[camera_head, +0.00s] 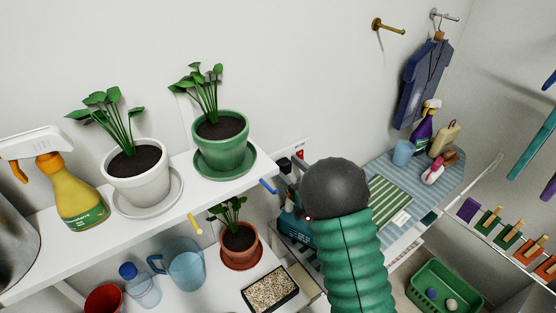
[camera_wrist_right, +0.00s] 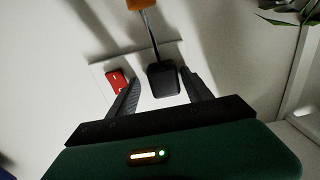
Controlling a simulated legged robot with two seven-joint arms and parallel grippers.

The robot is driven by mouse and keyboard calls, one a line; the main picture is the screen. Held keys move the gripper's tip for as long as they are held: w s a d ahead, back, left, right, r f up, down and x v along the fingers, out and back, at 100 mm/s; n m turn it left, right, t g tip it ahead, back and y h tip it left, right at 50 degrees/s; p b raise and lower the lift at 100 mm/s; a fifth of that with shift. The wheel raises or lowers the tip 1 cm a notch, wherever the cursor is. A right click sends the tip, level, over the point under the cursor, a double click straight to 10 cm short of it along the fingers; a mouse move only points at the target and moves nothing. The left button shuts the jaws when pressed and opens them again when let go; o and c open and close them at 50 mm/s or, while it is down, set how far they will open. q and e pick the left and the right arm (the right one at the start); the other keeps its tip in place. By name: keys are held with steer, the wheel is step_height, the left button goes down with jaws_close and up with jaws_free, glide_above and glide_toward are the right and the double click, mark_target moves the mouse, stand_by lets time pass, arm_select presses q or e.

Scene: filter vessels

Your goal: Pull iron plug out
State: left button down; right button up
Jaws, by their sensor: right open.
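The black iron plug (camera_wrist_right: 163,80) sits at a white wall socket plate (camera_wrist_right: 142,101) in the right wrist view, with a grey cord running from it. A red switch (camera_wrist_right: 117,80) is on the plate to the left of the plug. My right gripper (camera_wrist_right: 160,76) is open, with one finger on each side of the plug and visible gaps to it. In the head view, my right gripper (camera_head: 288,182) is by the wall, mostly hidden behind my dark wrist and green sleeve. The red switch also shows there (camera_head: 300,154). My left gripper is not in view.
A white shelf (camera_head: 70,262) holds a green-potted plant (camera_head: 221,130), a white-potted plant (camera_head: 138,175) and a yellow spray bottle (camera_head: 75,197). Below are a terracotta pot (camera_head: 240,248) and a blue jug (camera_head: 186,270). A striped ironing board (camera_head: 440,190) stands right of my arm.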

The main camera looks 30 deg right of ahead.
steer(key=shift+s+a+r, duration=0.1)
steer(key=shift+s+r, duration=0.2)
steer(key=shift+s, duration=0.15)
steer(key=shift+s+a+r, duration=0.15)
steer(key=shift+s, duration=0.05)
steer(key=shift+c, duration=0.7)
steer(key=shift+a, duration=0.15)
steer(key=shift+c, duration=1.2)
steer(key=shift+w, duration=0.25)
steer(key=c, duration=0.5)
steer(key=shift+f, duration=0.2)
jaws_close()
